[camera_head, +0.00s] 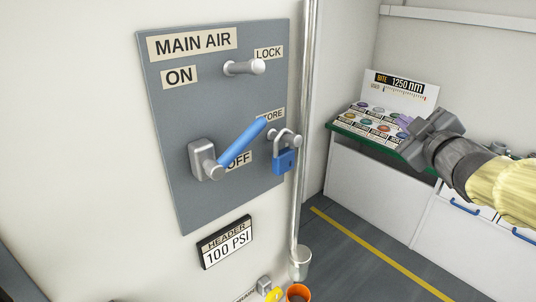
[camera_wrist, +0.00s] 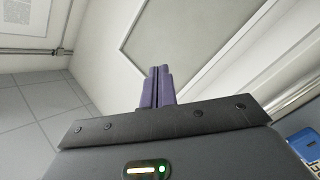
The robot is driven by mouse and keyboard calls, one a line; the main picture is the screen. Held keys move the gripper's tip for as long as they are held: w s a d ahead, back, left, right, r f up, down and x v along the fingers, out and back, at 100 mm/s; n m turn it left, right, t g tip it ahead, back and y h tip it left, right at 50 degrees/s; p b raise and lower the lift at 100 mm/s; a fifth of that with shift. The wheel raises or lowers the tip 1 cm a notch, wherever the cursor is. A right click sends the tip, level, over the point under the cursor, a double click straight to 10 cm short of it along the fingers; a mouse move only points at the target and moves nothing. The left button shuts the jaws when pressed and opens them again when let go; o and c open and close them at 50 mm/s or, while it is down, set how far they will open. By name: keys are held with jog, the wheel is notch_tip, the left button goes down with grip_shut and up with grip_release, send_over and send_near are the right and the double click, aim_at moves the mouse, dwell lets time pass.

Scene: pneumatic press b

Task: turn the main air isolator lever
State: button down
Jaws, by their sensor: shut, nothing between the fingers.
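The main air isolator lever (camera_head: 242,143) has a blue handle on a grey hub at the lower left of a grey panel (camera_head: 190,113). The handle tilts up to the right, between the ON label (camera_head: 179,76) and the OFF label (camera_head: 240,160), with its lower part across the OFF label. My gripper (camera_head: 404,123) is at the right in the head view, well apart from the lever. In the wrist view its purple fingers (camera_wrist: 157,86) are together with nothing between them. The lever does not show in the wrist view.
A blue padlock (camera_head: 285,161) hangs on a peg beside the lever's tip. A bare LOCK peg (camera_head: 245,68) sticks out above. A vertical pipe (camera_head: 304,120) runs right of the panel. A bench with a sloped board (camera_head: 385,125) stands behind my gripper. An orange cup (camera_head: 297,293) is below.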

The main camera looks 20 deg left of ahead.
jog(key=s+d+f+m+g+h, duration=0.25)
jog(key=d+f+m+h, duration=0.2)
jog(key=f, duration=0.45)
jog(key=s+d+f+m+g+h, duration=0.25)
jog(key=d+f+m, duration=0.2)
jog(key=f, duration=0.45)
jog(key=s+d+f+m+g+h, duration=0.1)
jog(key=s+f+m+g, duration=0.5)
jog(key=s+f, duration=0.8)
jog(key=s+g, duration=0.1)
jog(key=s, duration=0.3)
jog(key=shift+d+g, duration=0.3)
jog(key=shift+g, duration=0.1)
jog(key=shift+f, duration=0.1)
